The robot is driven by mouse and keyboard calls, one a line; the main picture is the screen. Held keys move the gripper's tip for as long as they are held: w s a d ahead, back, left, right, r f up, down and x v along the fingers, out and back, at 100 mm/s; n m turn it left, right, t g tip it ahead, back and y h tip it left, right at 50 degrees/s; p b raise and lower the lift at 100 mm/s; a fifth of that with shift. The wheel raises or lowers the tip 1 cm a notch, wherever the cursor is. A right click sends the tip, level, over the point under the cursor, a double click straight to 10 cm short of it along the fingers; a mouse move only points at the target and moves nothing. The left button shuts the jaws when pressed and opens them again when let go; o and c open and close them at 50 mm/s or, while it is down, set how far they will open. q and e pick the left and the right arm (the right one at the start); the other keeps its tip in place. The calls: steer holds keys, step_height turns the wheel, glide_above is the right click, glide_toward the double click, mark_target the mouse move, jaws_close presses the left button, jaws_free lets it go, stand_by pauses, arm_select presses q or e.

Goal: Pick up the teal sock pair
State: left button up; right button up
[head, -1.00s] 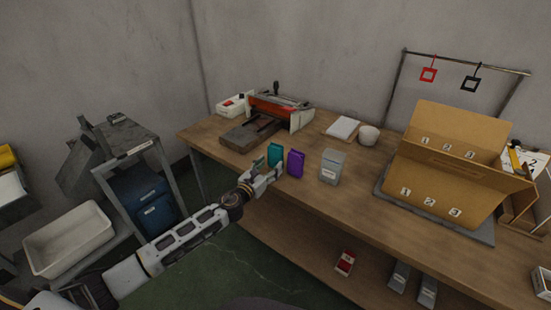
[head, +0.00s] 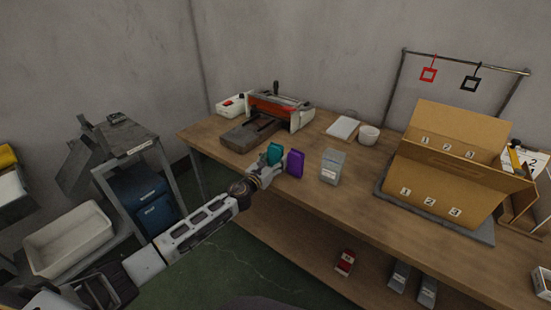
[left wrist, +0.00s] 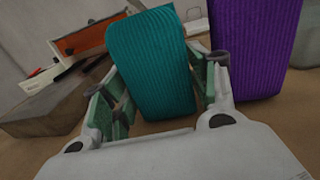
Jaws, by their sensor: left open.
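The teal sock pair (head: 275,153) stands upright on the wooden table near its front edge. It also shows large in the left wrist view (left wrist: 152,62). My left gripper (head: 270,165) is open, with one finger on each side of the teal pair in the left wrist view (left wrist: 160,95). Whether the fingers touch the pair I cannot tell. A purple sock pair (head: 295,163) stands just to the right of the teal one, close to the right finger in the left wrist view (left wrist: 255,45). My right gripper is not in view.
A grey box (head: 332,166) stands right of the purple pair. A cardboard board with numbers (head: 450,150) fills the table's right part. A white bin (head: 68,238) and grey cart (head: 130,140) stand at left.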

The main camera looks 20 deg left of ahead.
arm_select(q)
steer(key=shift+w+d, duration=0.15)
steer(key=shift+w, duration=0.15)
steer(key=c, duration=0.7)
steer(key=shift+r, duration=0.15)
